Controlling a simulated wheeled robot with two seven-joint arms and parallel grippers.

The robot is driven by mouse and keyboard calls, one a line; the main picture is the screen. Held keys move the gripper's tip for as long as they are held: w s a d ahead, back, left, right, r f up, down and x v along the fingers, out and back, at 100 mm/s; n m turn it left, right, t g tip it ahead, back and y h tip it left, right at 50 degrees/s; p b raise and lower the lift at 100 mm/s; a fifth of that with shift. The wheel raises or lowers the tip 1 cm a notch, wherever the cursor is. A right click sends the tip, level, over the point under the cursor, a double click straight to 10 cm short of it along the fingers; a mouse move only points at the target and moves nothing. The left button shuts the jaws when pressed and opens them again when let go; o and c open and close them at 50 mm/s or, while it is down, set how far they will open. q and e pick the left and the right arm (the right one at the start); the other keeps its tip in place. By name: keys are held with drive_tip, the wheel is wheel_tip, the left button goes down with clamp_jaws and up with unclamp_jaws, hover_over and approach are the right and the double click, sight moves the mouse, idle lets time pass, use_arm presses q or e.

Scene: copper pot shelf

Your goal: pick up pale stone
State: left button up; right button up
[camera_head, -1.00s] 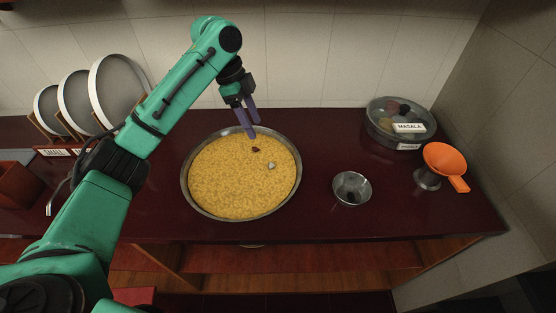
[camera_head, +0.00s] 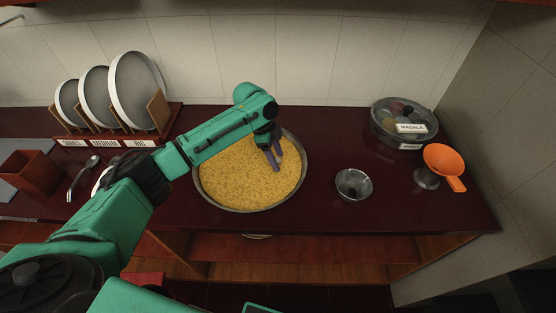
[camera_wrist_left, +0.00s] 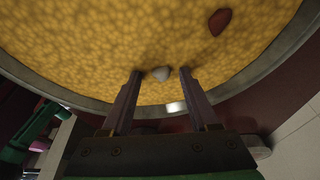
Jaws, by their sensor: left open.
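The pale stone (camera_wrist_left: 162,73) lies on the yellow grains in a wide round metal pan (camera_head: 305,165). In the left wrist view it sits between the tips of my open left gripper (camera_wrist_left: 160,76), with a gap to each finger. A dark red stone (camera_wrist_left: 220,21) lies farther off in the same pan. In the head view my left gripper (camera_head: 276,160) points down over the right part of the grains, and both stones are hidden there. I cannot tell how far the fingertips are above the grains.
A small steel bowl (camera_head: 354,184) stands right of the pan, then an orange funnel (camera_head: 444,160) and a masala container (camera_head: 404,122). Plates in a rack (camera_head: 135,90), a spoon (camera_head: 82,172) and a brown box (camera_head: 35,172) are at left. Counter between pan and bowl is clear.

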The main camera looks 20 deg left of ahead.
use_arm(q)
clamp_jaws()
